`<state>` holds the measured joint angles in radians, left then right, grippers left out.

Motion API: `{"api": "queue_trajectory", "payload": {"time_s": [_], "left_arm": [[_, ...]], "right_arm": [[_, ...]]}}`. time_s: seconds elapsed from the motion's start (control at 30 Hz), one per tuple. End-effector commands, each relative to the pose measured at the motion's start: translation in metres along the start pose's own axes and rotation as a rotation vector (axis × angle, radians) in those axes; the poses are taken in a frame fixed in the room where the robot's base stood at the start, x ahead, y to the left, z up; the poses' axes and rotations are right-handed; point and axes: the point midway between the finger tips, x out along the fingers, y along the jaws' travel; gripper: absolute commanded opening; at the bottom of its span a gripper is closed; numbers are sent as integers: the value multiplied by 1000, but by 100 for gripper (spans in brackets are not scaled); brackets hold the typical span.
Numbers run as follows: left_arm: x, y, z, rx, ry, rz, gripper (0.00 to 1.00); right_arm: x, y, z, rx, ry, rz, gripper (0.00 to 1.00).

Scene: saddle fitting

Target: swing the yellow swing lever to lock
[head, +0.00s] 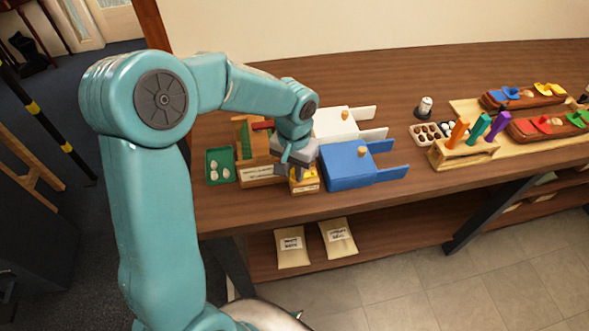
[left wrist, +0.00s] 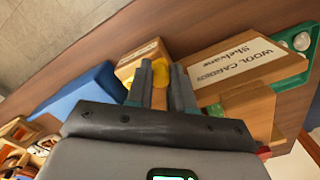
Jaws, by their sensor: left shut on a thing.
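The yellow swing lever (head: 311,172) shows as a small patch at my left gripper (head: 297,169), on top of a small wooden box with a label (head: 305,188). In the left wrist view the lever (left wrist: 180,76) shows yellow between and behind the fingers of my left gripper (left wrist: 161,82), over the labelled box (left wrist: 141,57). The gripper is shut on the lever, pointing down at it. The fingers and palm hide most of the lever, so its exact angle cannot be told. My right gripper is not in view.
A blue box with a knob (head: 346,165) stands close right of the small box, a white one (head: 335,122) behind it. The wool carder box (head: 262,174) and a green tray (head: 220,167) are on the left. The table front is clear.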

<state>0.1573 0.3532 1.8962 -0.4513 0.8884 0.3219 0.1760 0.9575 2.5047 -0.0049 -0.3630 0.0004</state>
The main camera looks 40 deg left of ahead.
Motion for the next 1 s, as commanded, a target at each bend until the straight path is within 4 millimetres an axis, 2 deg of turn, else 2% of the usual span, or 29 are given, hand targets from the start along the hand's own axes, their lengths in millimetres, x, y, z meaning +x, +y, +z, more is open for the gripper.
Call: {"api": "queue_trajectory", "payload": {"time_s": [0.33, 0.37, 0.4, 0.43, 1.0], "left_arm": [[-2, 0, -2, 1, 5, 0, 0], [-2, 0, -2, 1, 5, 0, 25], [-2, 0, -2, 1, 6, 0, 38], [-2, 0, -1, 1, 5, 0, 47], [0, -1, -1, 1, 3, -2, 47]], "right_arm": [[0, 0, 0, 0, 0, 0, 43], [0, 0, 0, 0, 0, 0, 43], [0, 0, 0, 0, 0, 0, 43], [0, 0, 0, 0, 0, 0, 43], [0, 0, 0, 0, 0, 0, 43]]}}
